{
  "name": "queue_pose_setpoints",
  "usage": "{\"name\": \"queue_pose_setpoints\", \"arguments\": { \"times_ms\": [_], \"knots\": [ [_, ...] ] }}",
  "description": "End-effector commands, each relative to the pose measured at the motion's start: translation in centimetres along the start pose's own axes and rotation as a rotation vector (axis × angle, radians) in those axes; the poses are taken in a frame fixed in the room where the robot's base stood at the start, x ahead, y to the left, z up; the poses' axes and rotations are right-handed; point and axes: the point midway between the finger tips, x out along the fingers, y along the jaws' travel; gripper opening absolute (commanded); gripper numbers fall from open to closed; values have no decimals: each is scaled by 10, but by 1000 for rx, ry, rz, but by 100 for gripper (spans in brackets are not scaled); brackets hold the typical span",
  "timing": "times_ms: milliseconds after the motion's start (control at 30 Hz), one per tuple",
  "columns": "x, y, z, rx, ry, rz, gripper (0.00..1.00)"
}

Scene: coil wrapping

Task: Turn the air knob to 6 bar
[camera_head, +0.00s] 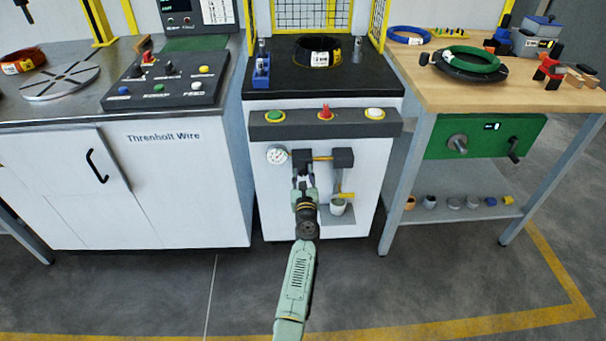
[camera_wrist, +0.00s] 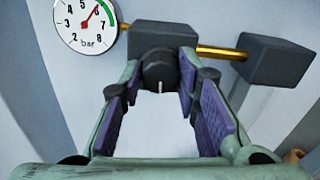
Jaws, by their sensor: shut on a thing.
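The air knob (camera_wrist: 160,70) is a dark round knob under a dark block on the white cabinet front, with a short white mark pointing down. My gripper (camera_wrist: 161,84) has its purple-padded fingers on either side of the knob, shut on it. In the head view my gripper (camera_head: 305,184) reaches up to the cabinet from below and hides most of the knob. The round white bar gauge (camera_wrist: 85,25) is left of the knob and also shows in the head view (camera_head: 277,155). Its red needle points up and right, near 6, by the start of the green arc.
A brass pipe (camera_wrist: 222,53) runs right from the knob's block to a second dark block (camera_wrist: 277,62). A small grey cup (camera_head: 338,207) hangs below that. A button panel (camera_head: 300,121) sits above.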

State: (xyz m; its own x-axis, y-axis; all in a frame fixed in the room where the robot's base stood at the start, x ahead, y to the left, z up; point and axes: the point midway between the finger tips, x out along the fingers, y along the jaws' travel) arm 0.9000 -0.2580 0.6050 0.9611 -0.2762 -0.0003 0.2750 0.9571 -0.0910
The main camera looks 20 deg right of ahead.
Motion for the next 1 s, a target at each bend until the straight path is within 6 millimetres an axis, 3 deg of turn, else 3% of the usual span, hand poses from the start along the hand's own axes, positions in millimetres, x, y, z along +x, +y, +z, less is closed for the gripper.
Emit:
{"name": "queue_pose_setpoints", "arguments": {
  "times_ms": [633, 667, 1000],
  "knots": [
    [2, -1, 5, 46, -7, -3, 1],
    [2, -1, 5, 46, -7, -3, 31],
    [1, 0, 2, 45, -3, -1, 50]
  ]
}}
